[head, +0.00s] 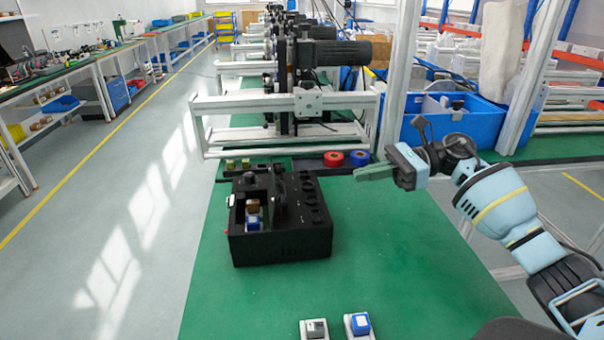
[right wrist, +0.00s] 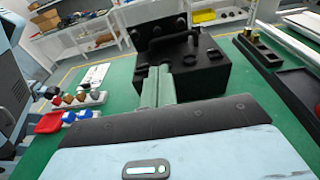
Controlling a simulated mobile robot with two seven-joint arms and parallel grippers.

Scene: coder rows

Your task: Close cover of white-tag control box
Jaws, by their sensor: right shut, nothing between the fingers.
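A black control box (head: 300,243) stands on the green table, left of the middle in the head view. Its left compartment is open and holds a blue-and-white piece (head: 253,221) and a brown piece. The box also shows in the right wrist view (right wrist: 205,75), ahead of the fingers. My right gripper (head: 356,174) is shut and empty, above the table to the right of the box and apart from it. My left gripper is out of view.
Two small blocks, one grey (head: 314,329) and one blue (head: 360,323), sit at the table's near side. Red (head: 333,158) and blue (head: 360,158) rolls lie in a dark tray behind the box. The green table right of the box is clear.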

